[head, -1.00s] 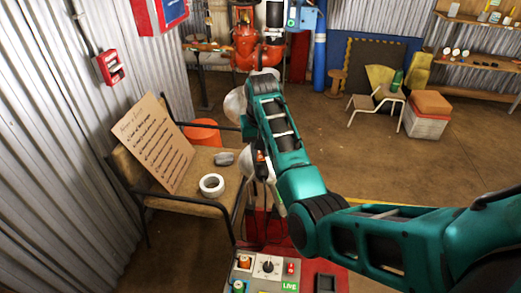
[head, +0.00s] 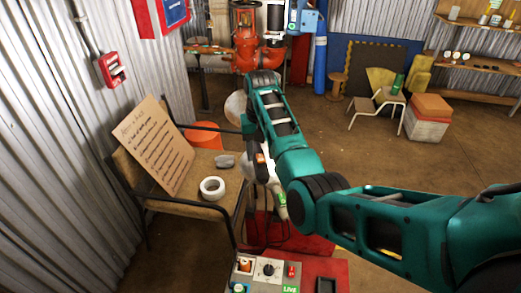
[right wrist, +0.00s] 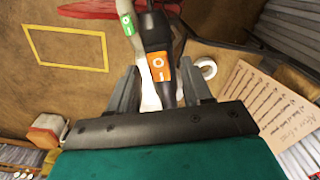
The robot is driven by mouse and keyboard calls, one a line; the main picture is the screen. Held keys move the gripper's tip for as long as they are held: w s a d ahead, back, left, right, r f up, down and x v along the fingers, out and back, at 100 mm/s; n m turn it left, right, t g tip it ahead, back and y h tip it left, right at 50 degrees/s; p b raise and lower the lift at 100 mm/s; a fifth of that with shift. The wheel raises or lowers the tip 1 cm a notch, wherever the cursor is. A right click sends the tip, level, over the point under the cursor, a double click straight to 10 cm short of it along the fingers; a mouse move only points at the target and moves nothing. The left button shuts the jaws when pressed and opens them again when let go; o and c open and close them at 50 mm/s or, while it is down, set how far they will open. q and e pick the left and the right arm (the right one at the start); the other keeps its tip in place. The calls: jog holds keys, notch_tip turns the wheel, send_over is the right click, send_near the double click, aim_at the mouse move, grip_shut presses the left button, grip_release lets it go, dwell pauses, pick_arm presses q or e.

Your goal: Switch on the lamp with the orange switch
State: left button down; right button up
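The orange switch (right wrist: 160,67), marked O and I, hangs on a black cable in the right wrist view. My right gripper (right wrist: 159,72) is open, one finger on each side of the switch in the picture; I cannot tell whether they touch it. A green switch (right wrist: 127,22) on a pale cable hangs beside it. A pale rounded shape (head: 235,105), perhaps a lamp shade, is partly hidden behind the arm. My left gripper is out of view.
A chair with a cardboard note (head: 155,145), a tape roll (head: 212,188) and a grey lump (head: 224,161) stands left of the arm. A control box (head: 268,270) with a LIVE label is at the bottom. Open floor (head: 320,130) lies behind.

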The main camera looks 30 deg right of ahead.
aim_at(259, 157)
notch_tip(259, 157, up, 13)
dwell(0.8)
jog(key=shift+f, duration=0.15)
dwell(0.3)
